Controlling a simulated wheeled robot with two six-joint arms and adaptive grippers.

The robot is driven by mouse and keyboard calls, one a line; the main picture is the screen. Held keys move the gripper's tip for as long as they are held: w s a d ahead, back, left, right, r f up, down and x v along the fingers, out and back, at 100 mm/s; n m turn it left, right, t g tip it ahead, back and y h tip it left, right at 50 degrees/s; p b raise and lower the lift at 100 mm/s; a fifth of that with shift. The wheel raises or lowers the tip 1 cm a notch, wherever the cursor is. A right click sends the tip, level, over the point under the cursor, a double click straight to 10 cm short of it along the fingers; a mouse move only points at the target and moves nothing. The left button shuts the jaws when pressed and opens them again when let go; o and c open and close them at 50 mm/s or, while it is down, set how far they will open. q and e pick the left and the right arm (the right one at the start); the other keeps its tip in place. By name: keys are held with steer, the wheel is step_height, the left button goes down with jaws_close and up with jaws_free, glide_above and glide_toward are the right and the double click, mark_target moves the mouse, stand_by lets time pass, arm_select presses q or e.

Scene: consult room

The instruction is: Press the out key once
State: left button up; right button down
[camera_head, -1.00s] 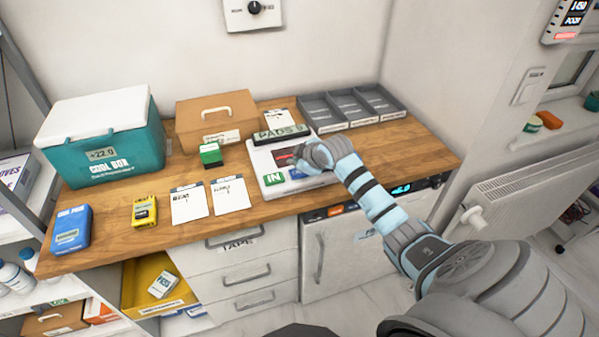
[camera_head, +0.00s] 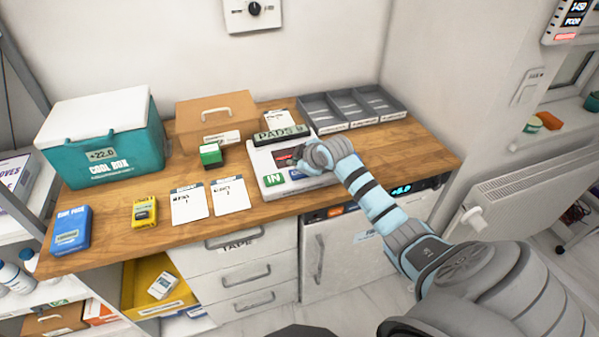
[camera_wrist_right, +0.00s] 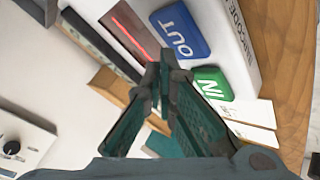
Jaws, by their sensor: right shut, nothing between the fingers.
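The white scanner box (camera_head: 258,157) stands on the wooden counter below the PADS box. Its green IN key (camera_head: 273,180) shows at its front left. Its blue OUT key (camera_head: 297,174) is partly covered by my right gripper (camera_head: 303,162) in the head view. Contact cannot be told. My left gripper is not in view.
The counter (camera_head: 115,215) also holds a cool box (camera_head: 100,150), a cardboard box (camera_head: 190,135), a green box (camera_head: 210,154), a yellow pack (camera_head: 144,211), two cards and grey trays (camera_head: 350,122). The counter's right part (camera_head: 405,150) is clear.

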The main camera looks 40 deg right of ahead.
mark_target(298, 173)
steer(key=shift+f, duration=0.45)
steer(key=shift+f, duration=0.55)
stand_by(0.6)
steer(key=shift+r, duration=0.1)
steer(key=shift+r+p, duration=0.9)
steer(key=shift+p, duration=0.05)
step_height(298, 173, up, 3)
steer(key=p, duration=0.3)
steer(key=shift+f, duration=0.15)
steer(key=shift+r, duration=1.15)
